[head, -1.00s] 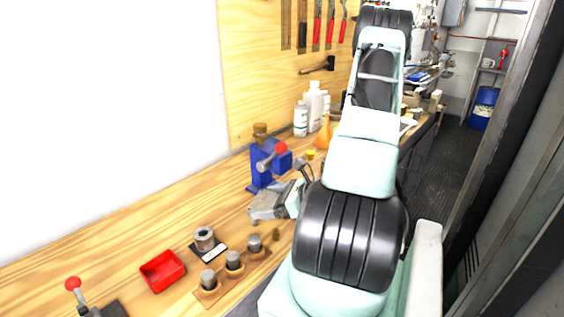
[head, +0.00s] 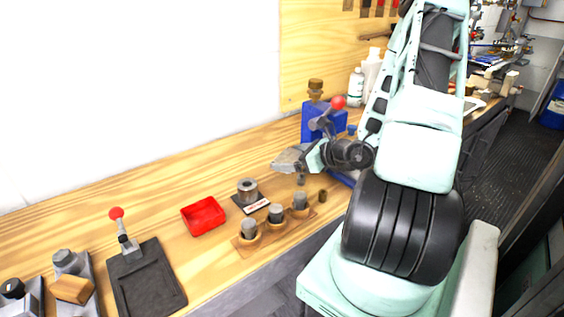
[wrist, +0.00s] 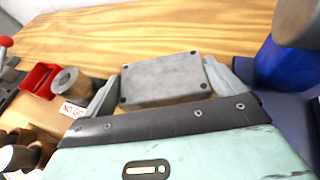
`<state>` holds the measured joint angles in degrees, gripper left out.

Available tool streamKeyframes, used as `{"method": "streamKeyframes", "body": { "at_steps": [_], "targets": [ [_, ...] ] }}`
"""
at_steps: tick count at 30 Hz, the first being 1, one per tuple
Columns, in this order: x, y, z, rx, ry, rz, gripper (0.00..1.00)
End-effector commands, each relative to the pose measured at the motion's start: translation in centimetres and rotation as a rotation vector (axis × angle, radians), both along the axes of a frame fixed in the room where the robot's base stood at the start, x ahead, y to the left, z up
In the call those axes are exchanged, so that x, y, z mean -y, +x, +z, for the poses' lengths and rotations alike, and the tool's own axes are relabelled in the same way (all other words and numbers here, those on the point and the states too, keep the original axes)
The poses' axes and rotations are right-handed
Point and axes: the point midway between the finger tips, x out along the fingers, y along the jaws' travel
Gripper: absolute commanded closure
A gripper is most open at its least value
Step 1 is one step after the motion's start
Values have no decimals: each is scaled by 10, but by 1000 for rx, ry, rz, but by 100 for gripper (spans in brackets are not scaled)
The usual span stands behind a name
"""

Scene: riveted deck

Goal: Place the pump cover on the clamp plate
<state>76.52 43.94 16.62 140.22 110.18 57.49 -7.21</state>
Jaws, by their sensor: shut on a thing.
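The pump cover is a grey rectangular block (wrist: 160,80) with dark holes at its corners. My gripper (wrist: 163,88) is shut on it, one finger at each side in the wrist view. In the head view the grey cover (head: 288,159) is held above the bench behind the pegged wooden strip, left of the blue vise. The clamp plate (head: 150,285) is a dark plate at the front left of the bench, with a red-knobbed lever clamp at its back edge. The cover is well to the right of the plate. The plate's top looks bare.
A red tray (head: 203,216), a metal ring on a labelled dark base (head: 249,195) and a wooden strip with grey pegs (head: 262,238) lie between gripper and plate. A blue vise (head: 313,118) stands behind. Fixtures (head: 72,290) sit left of the plate.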

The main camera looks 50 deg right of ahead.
Motion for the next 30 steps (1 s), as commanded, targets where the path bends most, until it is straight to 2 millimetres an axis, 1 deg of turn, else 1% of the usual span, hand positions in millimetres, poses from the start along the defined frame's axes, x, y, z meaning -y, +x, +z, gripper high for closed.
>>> {"method": "streamKeyframes", "body": {
  "at_steps": [1, 5, 7, 12, 15, 24, 28, 29, 30],
  "targets": [
    [1, 6, -2, 1, 1, 1, 39],
    [3, 13, -6, 2, -1, 0, 39],
    [4, 20, -9, 3, 0, 1, 39],
    [9, 42, -24, 2, 3, 0, 39],
    [11, 49, -31, 2, 2, 1, 39],
    [12, 50, -34, 1, -1, -1, 39],
    [12, 50, -38, 2, -1, -1, 39],
    [12, 50, -38, 0, 0, -1, 3],
    [12, 50, -37, 0, 0, -1, 0]
  ]
}}
